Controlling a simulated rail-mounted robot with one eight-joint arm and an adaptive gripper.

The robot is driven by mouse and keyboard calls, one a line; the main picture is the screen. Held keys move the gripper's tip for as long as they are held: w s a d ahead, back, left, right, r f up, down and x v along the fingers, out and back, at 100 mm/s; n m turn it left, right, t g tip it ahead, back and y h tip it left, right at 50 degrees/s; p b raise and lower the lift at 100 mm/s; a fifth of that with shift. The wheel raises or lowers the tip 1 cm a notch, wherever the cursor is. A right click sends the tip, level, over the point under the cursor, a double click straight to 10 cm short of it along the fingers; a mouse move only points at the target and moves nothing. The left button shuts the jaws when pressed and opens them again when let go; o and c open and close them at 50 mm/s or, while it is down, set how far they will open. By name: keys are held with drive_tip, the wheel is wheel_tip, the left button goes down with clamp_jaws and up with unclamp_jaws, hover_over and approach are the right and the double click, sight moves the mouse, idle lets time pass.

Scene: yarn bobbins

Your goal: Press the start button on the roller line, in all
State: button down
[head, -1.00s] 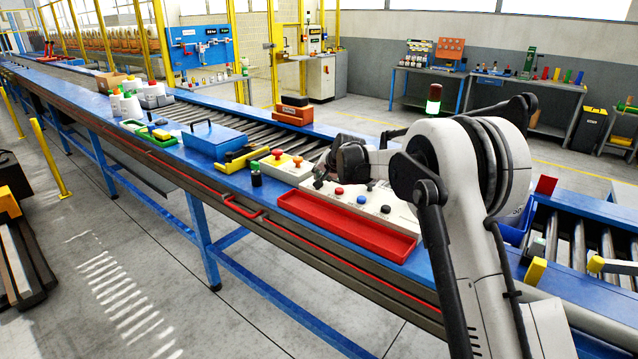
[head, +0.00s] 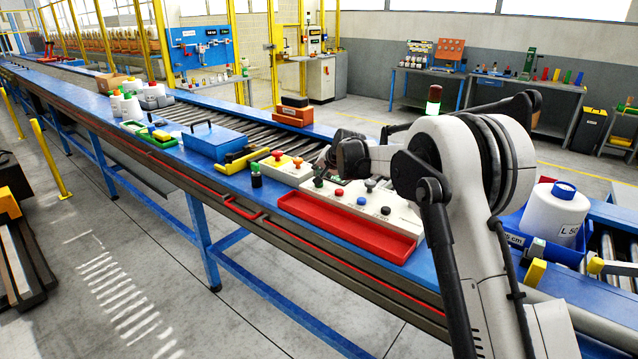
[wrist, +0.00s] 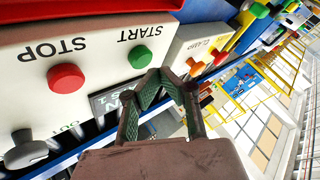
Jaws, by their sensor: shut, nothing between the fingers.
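The start button (wrist: 139,57) is a green dome on a pale control panel (wrist: 98,45), beside the word START in the wrist view. The red stop button (wrist: 65,78) sits to its left. My gripper (wrist: 155,76) is shut and empty, with its dark green fingers meeting just below and right of the start button. I cannot tell whether the tips touch the panel. In the head view my gripper (head: 319,180) is at the left end of the panel (head: 402,214), partly hidden by my wrist. The start button cannot be made out there.
A red tray (head: 345,228) lies in front of the panel. A smaller clamp box (wrist: 199,43) stands beside it, and a blue lidded box (head: 212,141) farther left. At right, a white bobbin (head: 553,216) with a blue top sits in a blue tray (head: 512,240) by the rollers.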

drive_tip(key=shift+r, duration=0.1)
drive_tip(key=shift+r+p, duration=0.8)
drive_tip(key=shift+r, duration=1.6)
